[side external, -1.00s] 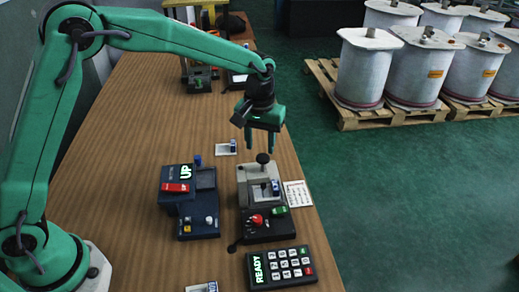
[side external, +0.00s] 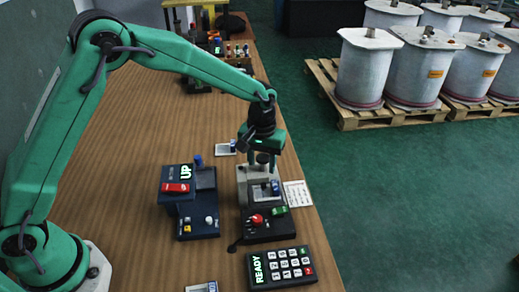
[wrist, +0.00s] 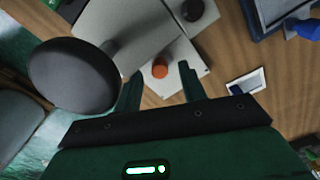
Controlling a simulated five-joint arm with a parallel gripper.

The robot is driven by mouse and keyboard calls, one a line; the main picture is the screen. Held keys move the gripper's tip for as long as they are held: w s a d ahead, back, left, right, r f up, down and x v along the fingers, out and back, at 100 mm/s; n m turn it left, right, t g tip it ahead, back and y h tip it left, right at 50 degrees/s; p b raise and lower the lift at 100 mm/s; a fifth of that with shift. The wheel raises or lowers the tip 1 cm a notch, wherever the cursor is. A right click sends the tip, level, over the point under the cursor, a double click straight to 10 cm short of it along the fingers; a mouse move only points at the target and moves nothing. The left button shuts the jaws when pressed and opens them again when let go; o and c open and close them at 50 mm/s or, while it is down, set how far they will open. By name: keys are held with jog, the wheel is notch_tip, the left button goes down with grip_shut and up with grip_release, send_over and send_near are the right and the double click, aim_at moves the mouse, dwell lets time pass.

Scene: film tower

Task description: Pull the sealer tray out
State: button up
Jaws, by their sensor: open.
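The grey machine (side external: 247,190) stands near the table's right edge; I take it for the sealer, though I cannot read a label naming it. In the wrist view, its pale plate (wrist: 185,82), apparently the tray, carries an orange knob (wrist: 160,71). My gripper (wrist: 160,82) is open, and its fingers appear on either side of that knob; I cannot tell whether they touch it. In the side view, my gripper (side external: 262,168) is low over the far end of the machine and hides part of it. A large black round knob (wrist: 75,75) is left of the fingers.
A red knob (side external: 257,219) and a green button (side external: 279,210) sit at the machine's near end. A blue machine reading UP (side external: 188,200) stands to the left. A READY keypad (side external: 280,267) is in front. A small white tag (side external: 226,149) lies behind. A printed card (side external: 298,193) lies right.

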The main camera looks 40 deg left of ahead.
jog(key=shift+f, duration=0.7)
jog(key=shift+c, duration=0.2)
grip_shut()
jog(key=shift+w+a+r, duration=0.1)
jog(key=shift+w+a, duration=2.8)
jog(key=shift+c, duration=0.7)
grip_release()
jog(key=shift+o, duration=0.9)
jog(key=shift+d, duration=0.1)
